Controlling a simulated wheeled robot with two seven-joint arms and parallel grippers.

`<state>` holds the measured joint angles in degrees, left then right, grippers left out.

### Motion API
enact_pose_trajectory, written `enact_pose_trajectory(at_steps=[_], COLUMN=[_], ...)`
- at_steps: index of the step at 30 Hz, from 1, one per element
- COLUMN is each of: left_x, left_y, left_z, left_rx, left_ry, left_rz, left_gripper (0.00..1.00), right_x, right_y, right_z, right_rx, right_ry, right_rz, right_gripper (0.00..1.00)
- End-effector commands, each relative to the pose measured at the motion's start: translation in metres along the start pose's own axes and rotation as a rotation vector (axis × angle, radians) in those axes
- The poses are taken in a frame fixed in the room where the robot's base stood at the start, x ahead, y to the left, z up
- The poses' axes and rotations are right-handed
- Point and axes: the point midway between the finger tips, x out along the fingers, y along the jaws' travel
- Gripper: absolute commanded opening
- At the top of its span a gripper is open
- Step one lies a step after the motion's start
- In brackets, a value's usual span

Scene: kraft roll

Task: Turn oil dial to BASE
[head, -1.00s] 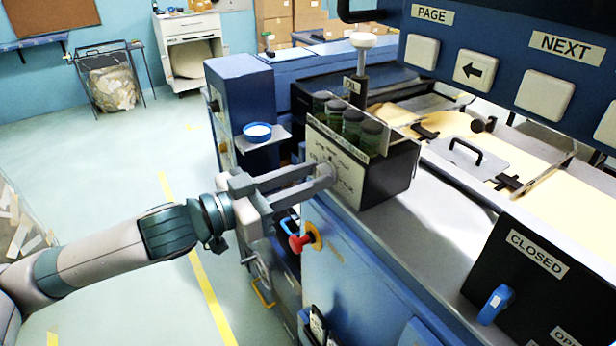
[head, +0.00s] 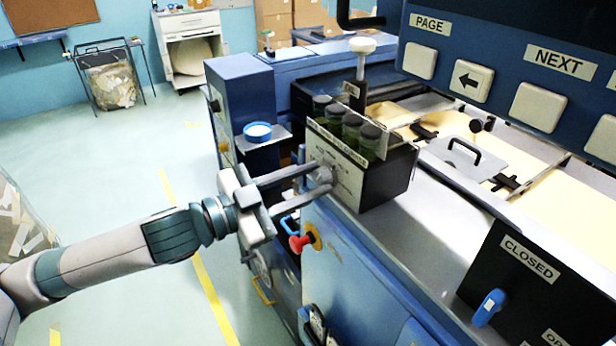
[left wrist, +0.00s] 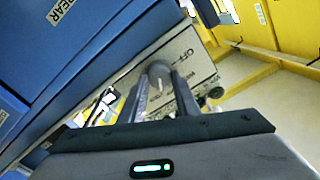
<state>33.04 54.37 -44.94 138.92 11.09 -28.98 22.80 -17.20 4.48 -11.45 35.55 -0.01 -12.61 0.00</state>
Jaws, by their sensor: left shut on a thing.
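The oil dial (head: 325,174) is a small grey knob on the white, lettered front face of the oil box (head: 380,188). My left gripper (head: 318,178) comes in from the left with its two long fingers at the dial, shut on it. In the left wrist view the dial (left wrist: 158,72) shows as a round grey knob between the fingers, with "OFF" lettered on the panel (left wrist: 185,58) beside it. The dial's pointer and the BASE mark cannot be made out. My right gripper is not in view.
Several dark green bottles (head: 350,127) stand in the top of the oil box. A red knob (head: 299,243) is just below my left gripper. A black panel marked CLOSED (head: 530,262) is at the right.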

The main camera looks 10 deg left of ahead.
Motion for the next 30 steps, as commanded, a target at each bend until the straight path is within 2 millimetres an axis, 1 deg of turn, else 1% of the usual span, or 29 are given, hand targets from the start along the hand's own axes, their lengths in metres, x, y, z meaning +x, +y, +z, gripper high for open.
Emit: enact_pose_trajectory(at_steps=[1, 21, 30], left_x=[0.000, 0.000, 0.000], left_y=[-0.001, 0.002, 0.002], left_z=[-0.002, -0.001, 0.001], left_rx=[0.044, 0.682, 0.933], left_ry=[0.000, 0.000, 0.000], left_rz=[-0.001, 0.000, 0.000], left_gripper=[0.06, 0.06, 0.06], right_x=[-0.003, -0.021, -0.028], right_y=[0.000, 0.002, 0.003], right_z=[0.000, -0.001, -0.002], right_rx=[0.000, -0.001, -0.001], right_ry=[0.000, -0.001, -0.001], right_rz=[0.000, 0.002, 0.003], right_gripper=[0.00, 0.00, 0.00])
